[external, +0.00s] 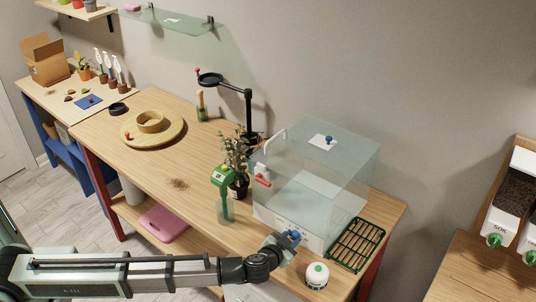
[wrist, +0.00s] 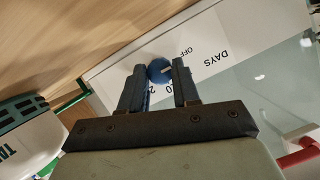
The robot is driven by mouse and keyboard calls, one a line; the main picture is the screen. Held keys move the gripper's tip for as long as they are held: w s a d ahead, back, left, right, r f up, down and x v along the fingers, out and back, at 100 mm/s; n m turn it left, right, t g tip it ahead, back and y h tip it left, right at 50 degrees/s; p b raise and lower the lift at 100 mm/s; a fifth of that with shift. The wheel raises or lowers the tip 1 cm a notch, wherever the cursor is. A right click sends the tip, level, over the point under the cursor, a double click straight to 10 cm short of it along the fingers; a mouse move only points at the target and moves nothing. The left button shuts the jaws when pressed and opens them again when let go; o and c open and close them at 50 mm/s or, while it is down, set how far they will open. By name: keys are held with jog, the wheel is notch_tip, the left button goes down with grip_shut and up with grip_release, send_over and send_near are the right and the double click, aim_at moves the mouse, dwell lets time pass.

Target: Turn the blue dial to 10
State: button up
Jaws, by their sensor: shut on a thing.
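The blue dial (wrist: 160,71) sits on the white front panel (wrist: 205,52) of a clear glass box (external: 315,185). In the wrist view the dial lies between the two dark fingers of my gripper (wrist: 159,88), which is shut on it. A small white mark shows on the dial's right side. The panel reads "OFF" and "DAYS", upside down in this view. Other digits near the dial are partly hidden by the fingers, so I cannot tell the exact setting. In the external view my gripper (external: 290,239) is at the box's lower front, covering most of the dial.
The box has a red-handled latch (external: 263,180).

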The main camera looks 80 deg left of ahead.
jog(key=m+y, duration=0.1)
jog(key=m, duration=0.1)
jog(key=m+g+y, duration=0.1)
jog(key=m, duration=0.1)
jog(key=shift+w+d+f, duration=0.15)
jog(key=shift+w, duration=0.05)
jog(key=m+y, duration=0.2)
jog(key=m, duration=0.2)
jog(key=shift+d+f+g, duration=0.1)
jog(key=shift+f+g, duration=0.05)
jog(key=shift+g, duration=0.25)
jog(key=shift+m+y, duration=0.3)
jog(key=shift+m, duration=0.1)
jog(key=o, duration=1)
jog(key=shift+o, duration=0.2)
jog(key=v, duration=1.3)
jog(key=shift+s+d, duration=0.15)
jog(key=shift+d, duration=0.25)
jog(key=shift+a, duration=0.1)
